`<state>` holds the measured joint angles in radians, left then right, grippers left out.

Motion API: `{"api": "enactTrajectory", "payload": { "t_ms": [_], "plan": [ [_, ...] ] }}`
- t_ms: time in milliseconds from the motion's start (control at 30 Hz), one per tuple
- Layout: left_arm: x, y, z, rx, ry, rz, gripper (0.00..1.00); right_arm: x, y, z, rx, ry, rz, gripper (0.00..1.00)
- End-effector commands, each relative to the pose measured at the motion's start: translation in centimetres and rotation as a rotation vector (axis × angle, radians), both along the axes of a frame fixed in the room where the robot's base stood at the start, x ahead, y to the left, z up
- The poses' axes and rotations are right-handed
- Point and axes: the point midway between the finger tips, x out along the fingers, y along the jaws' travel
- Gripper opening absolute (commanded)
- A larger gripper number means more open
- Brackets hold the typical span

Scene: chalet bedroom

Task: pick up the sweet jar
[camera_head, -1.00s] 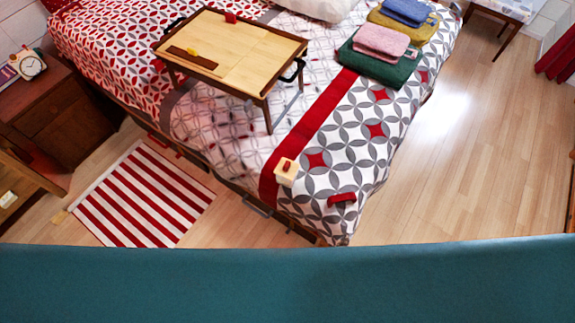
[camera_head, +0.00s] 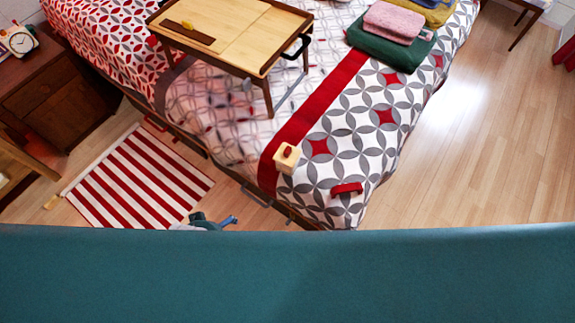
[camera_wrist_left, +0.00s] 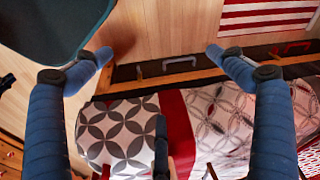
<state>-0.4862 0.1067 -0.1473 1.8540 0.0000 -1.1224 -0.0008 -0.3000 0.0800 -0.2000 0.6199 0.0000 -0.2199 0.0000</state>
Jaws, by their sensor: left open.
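A small cream container (camera_head: 286,160) with a red knob on top stands on the red band near the foot of the bed. It may be the sweet jar, but it is too small to be sure. My left gripper (camera_head: 212,221) shows low in the head view, left of the container and beside the bed's end, apart from it. In the left wrist view my left gripper (camera_wrist_left: 158,54) has its blue fingers spread wide with nothing between them. The container is not clearly visible there. My right gripper is out of view.
The bed (camera_head: 335,125) carries a wooden bed tray (camera_head: 235,35), folded cloths (camera_head: 390,45) and a small red object (camera_head: 347,188). A striped rug (camera_head: 140,180) lies beside it. A bedside cabinet (camera_head: 60,95) holds a clock (camera_head: 21,41). The floor (camera_head: 480,150) on the right is clear.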

Motion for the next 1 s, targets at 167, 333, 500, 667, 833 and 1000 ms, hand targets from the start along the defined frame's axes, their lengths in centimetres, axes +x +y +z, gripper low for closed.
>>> {"api": "enactTrajectory", "payload": {
  "t_ms": [167, 333, 500, 667, 833, 1000],
  "plan": [
    [1.5, -0.4, 5.2, 0.003, -0.047, -0.034, 0.95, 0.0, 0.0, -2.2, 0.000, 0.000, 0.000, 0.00],
    [3.9, -2.5, 10.4, 0.035, -0.143, -0.240, 0.95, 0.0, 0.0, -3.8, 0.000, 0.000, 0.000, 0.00],
    [7.3, -6.4, 13.6, 0.131, -0.273, -0.632, 0.95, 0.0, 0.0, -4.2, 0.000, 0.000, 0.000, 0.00],
    [10.5, -10.4, 15.1, 0.277, -0.399, -1.037, 0.95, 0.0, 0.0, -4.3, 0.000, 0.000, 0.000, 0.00],
    [13.7, -15.0, 15.5, 0.554, -0.540, -1.590, 0.95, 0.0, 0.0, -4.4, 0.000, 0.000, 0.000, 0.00],
    [16.2, -17.6, 14.0, 0.978, -0.615, -2.217, 0.95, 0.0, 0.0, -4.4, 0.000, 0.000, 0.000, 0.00]
  ]
}}
